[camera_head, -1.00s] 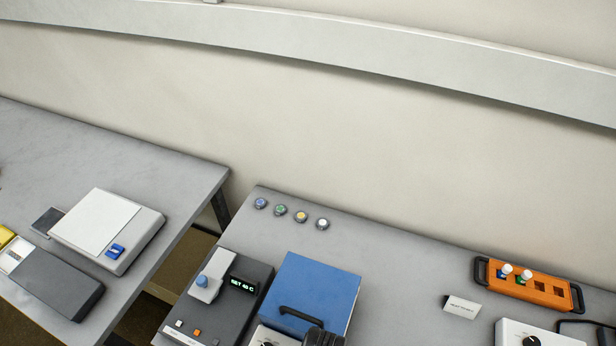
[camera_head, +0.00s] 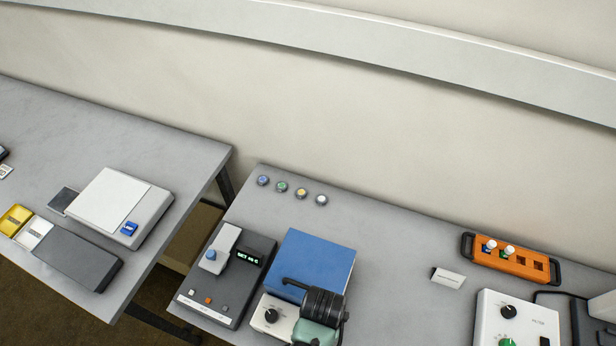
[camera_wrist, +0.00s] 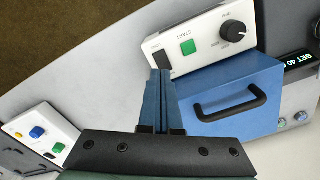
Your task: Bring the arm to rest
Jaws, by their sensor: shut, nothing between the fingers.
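My gripper shows in the wrist view (camera_wrist: 158,98) with its two blue-grey fingers together and nothing between them. In that view the fingers lie in front of a blue box with a black handle (camera_wrist: 228,92) and a white control panel with a green button and a black knob (camera_wrist: 205,42). A black and green part of my arm shows at the bottom of the head view, in front of the blue box (camera_head: 318,262). The gripper's fingers cannot be made out in the head view.
A grey heater unit with a green display (camera_head: 225,280) stands left of the blue box. An orange rack (camera_head: 510,260) holds two small vials at the right, behind a white filter unit (camera_head: 517,318). Several round buttons line the bench's back. A gap separates the left table (camera_head: 170,150).

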